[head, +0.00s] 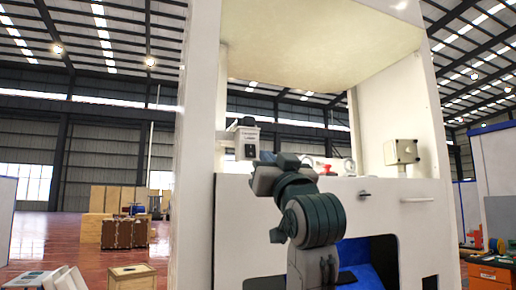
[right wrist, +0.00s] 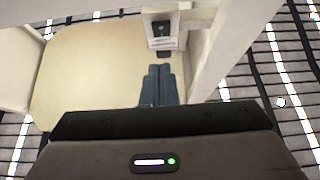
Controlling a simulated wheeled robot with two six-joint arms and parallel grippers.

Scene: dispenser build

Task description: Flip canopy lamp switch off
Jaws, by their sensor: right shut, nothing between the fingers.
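The canopy lamp switch is a small white box (head: 247,140) with a printed label and a dark face, on the inner left post of the white cabinet. In the right wrist view the switch box (right wrist: 163,30) is at the top, with a dark rocker-like part. My right gripper (head: 264,160) is just below and right of the box in the head view. Its shut fingers (right wrist: 160,75) are empty and point at the box's lower end; I cannot tell whether they touch it. The switch position is too small to read. My left gripper is not in view.
The pale canopy underside (head: 320,60) hangs above. A beige box (head: 402,152) sits on the cabinet's right inner wall. A red item (head: 323,167) lies on the counter behind my arm. The cabinet's left post (head: 197,150) stands close beside the switch.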

